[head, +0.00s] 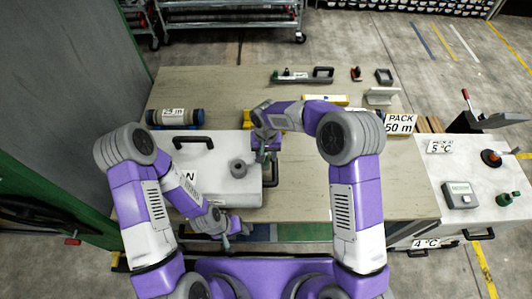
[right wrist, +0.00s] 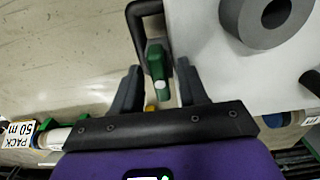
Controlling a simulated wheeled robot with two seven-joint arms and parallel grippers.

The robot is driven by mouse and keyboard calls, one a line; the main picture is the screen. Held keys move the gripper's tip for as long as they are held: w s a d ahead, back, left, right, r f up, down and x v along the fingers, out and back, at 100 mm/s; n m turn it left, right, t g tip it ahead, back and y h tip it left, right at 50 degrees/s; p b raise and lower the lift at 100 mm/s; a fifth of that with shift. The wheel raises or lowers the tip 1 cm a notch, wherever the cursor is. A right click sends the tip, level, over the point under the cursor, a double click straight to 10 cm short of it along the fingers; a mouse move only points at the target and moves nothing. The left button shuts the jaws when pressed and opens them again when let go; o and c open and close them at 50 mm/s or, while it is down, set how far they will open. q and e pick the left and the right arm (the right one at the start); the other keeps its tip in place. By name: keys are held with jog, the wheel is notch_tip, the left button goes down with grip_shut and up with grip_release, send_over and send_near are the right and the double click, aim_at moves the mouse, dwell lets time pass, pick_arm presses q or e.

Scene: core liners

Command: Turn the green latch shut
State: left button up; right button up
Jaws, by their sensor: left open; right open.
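The green latch (right wrist: 156,62) shows in the right wrist view at the edge of a white case (right wrist: 215,60), beside a black handle (right wrist: 136,20). My right gripper (right wrist: 158,86) is open, with one finger on each side of the latch's end and a gap on both sides. In the head view the right gripper (head: 265,152) is over the right edge of the white case (head: 215,155) and largely hides the latch. My left gripper (head: 236,231) is open and empty near the bench's front edge, apart from the case.
A thick grey ring (head: 238,169) sits on the case lid. A blue-ended roll (head: 174,117) lies behind the case, and a PACK 50 m sign (head: 399,123) stands at the back right. The bench right of the case (head: 305,190) is clear.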

grip_shut()
